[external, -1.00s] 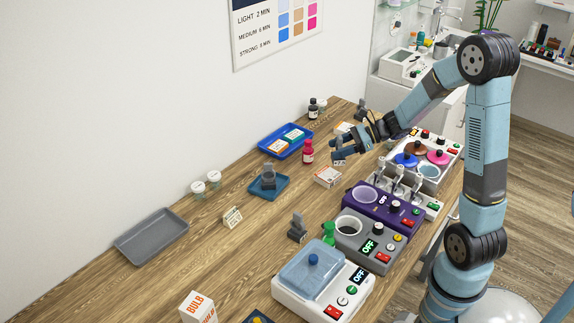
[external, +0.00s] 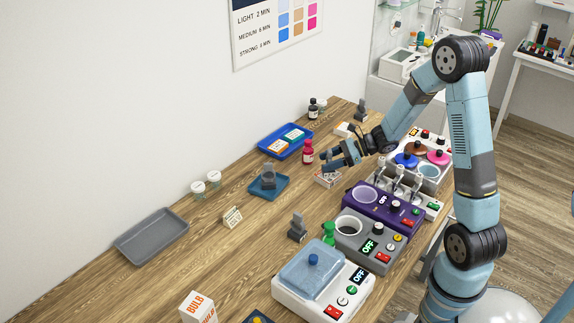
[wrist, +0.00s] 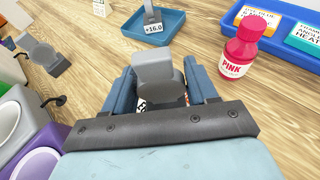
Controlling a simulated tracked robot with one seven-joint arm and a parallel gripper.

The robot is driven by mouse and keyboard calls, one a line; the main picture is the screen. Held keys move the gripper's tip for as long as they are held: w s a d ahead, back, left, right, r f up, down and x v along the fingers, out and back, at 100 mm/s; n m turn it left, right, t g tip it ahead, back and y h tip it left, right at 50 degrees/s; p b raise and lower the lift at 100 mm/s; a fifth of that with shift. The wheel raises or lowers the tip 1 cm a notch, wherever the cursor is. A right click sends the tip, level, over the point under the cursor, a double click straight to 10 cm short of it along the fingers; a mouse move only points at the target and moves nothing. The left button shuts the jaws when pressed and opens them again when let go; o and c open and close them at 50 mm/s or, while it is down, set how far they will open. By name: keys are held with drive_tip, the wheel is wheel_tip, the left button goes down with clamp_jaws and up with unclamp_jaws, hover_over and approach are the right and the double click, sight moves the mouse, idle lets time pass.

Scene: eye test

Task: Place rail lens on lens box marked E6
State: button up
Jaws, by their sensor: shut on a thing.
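My gripper (external: 333,162) is shut on a grey rail lens (wrist: 157,80), which stands up between the fingers in the wrist view. In the external view the gripper is right over a small white box (external: 325,181) with dark and reddish print, partly hidden by the fingers. Its marking is too small to read, so I cannot tell if it is E6. Bits of a white, red and black surface (wrist: 141,104) show below the lens between the fingers. I cannot tell whether the lens touches the box.
A pink bottle (wrist: 241,46) stands close by, in front of a blue tray (external: 305,134) with cards. Another grey lens stands in a small blue tray (external: 284,188), labelled +16.0. A third grey lens (external: 297,229) stands on the wood. Machines (external: 384,207) line the right edge.

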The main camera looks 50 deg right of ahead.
drive_tip(key=o, duration=1.1)
